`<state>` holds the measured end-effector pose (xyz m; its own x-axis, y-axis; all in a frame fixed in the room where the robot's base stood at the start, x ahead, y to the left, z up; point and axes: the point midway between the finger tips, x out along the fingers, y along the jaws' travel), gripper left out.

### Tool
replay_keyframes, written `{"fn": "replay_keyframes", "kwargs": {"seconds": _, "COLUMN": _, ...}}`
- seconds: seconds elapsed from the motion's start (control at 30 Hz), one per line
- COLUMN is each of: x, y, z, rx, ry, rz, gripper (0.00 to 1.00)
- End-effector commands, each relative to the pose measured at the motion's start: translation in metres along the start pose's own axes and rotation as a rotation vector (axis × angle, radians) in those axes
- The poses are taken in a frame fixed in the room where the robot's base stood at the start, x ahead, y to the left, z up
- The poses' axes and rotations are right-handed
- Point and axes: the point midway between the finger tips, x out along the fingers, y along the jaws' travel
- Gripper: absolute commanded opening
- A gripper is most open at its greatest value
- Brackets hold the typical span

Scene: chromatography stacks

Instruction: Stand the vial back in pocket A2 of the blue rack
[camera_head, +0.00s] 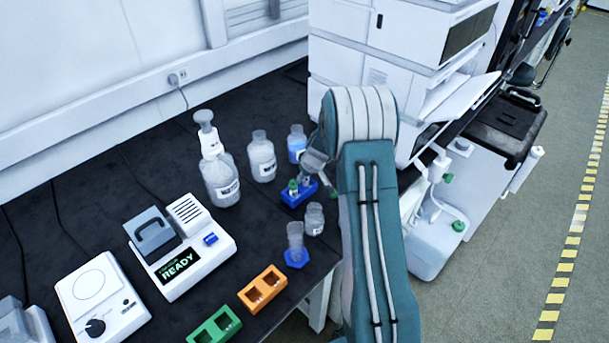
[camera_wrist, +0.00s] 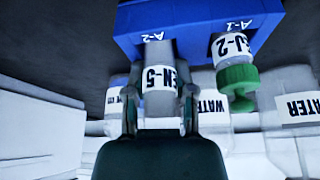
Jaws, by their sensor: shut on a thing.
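The blue rack (camera_head: 299,196) stands on the dark bench; in the wrist view its face (camera_wrist: 192,28) carries the upside-down labels A-2 and A-1. My gripper (camera_wrist: 160,112) is shut on a clear vial (camera_wrist: 158,80) labelled EN-5, a finger on each side. The vial's far end overlaps the rack beside the A-2 label; whether it is inside the pocket cannot be told. Its cap is hidden by my gripper. A green-capped vial (camera_wrist: 237,80) labelled J-2 stands at A-1. In the head view my gripper (camera_head: 312,174) is over the rack, partly hidden by my arm.
Bottles stand behind the rack, including a WATER bottle (camera_head: 262,158) and a blue-filled one (camera_head: 297,145). A small jar (camera_head: 314,219) and a vial in a blue base (camera_head: 295,245) are in front. A READY device (camera_head: 190,262) and an orange rack (camera_head: 262,289) stand left.

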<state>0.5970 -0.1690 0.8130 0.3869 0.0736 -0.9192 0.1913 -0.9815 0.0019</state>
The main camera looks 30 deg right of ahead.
Motion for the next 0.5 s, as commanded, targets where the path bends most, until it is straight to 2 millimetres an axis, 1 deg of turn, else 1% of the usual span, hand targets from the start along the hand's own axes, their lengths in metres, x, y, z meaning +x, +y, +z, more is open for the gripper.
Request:
{"fn": "replay_keyframes", "kwargs": {"seconds": 0.03, "x": 0.0027, "y": -0.0002, "z": 0.0016, "rx": 0.000, "ry": -0.002, "rz": 0.000, "gripper": 0.00}}
{"fn": "replay_keyframes", "kwargs": {"seconds": 0.5, "x": 0.0094, "y": -0.0013, "z": 0.0060, "rx": 0.002, "ry": -0.009, "rz": -0.003, "gripper": 0.00}}
